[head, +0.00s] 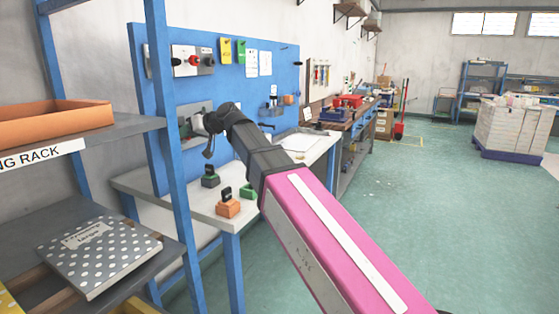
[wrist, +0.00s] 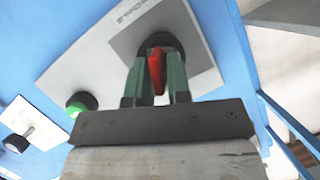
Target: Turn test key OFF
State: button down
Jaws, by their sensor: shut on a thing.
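The test key shows in the wrist view as a red handle (wrist: 156,72) on a round black base, mounted on a pale plate (wrist: 100,58) with a dark grey label patch. My gripper (wrist: 156,68) has one green finger on each side of the red handle and is shut on it. In the head view my gripper (head: 205,124) is at the plate on the blue pegboard, above the bench, and the handle is hidden there. The label's text is too blurred to read.
A green button (wrist: 82,103) sits on the same plate. Below the panel, the bench (head: 185,202) holds an orange block (head: 228,209) and green ones. A rack with an orange tray (head: 50,122) stands at left.

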jog(key=shift+n+t+h, duration=0.3)
jog(key=shift+n+t, duration=0.1)
jog(key=shift+n, duration=0.4)
jog(key=shift+s, duration=0.1)
jog(key=shift+s+n+t+h, duration=0.15)
jog(key=shift+n+t+h, duration=0.15)
jog(key=shift+n+t, duration=0.4)
jog(key=c, duration=1.1)
grip_release()
jog(key=d, duration=0.1)
jog(key=s+d, duration=0.1)
jog(key=d, duration=0.1)
jog(key=s+d, duration=0.1)
jog(key=shift+d, duration=0.15)
